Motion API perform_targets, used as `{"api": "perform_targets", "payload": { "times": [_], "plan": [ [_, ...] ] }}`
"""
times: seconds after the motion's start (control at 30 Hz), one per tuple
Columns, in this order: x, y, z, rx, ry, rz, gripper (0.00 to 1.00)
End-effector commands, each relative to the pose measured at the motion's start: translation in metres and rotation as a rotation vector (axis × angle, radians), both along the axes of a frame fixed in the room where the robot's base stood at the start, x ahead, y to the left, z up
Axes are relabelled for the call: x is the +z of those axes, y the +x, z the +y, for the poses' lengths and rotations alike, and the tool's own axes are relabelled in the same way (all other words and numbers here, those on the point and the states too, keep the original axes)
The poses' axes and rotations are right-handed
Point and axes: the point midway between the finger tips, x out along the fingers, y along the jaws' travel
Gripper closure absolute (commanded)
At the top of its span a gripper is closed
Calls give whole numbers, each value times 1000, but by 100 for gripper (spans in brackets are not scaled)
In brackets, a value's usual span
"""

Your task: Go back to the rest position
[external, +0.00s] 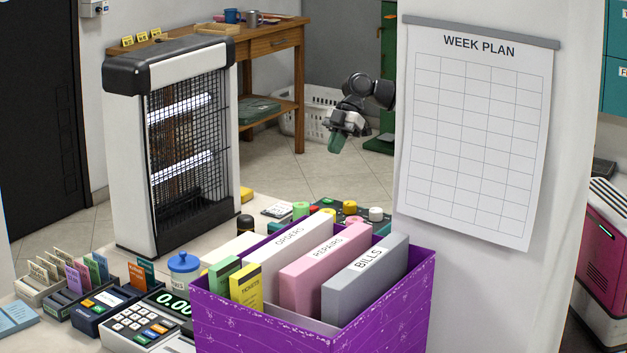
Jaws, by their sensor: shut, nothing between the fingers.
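My gripper (338,142) shows in the external view above the far part of the counter, left of the week plan chart. It points downward with greenish fingertips that look closed, with nothing seen between them. Only the end of my arm (368,92) shows; the rest is hidden behind the white pillar. The gripper is clear of the objects on the counter.
A purple box (395,310) with binders stands at the front. A caged lamp unit (180,140) stands on the counter (100,250) at left. Thread spools (351,208) and a calculator (145,322) lie around. A wooden table (270,42) and white basket (318,110) are behind.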

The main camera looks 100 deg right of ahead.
Motion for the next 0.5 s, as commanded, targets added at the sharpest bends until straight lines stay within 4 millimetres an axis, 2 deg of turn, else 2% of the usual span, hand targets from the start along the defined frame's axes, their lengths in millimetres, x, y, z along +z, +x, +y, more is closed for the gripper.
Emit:
{"api": "perform_targets", "payload": {
  "times": [0.07, 0.17, 0.5],
  "plan": [
    [-7, -1, 0, -9, -1, 12, 100],
    [-31, -5, -1, -42, -5, 50, 100],
    [-150, -33, -10, -241, -42, 249, 100]
  ]
}}
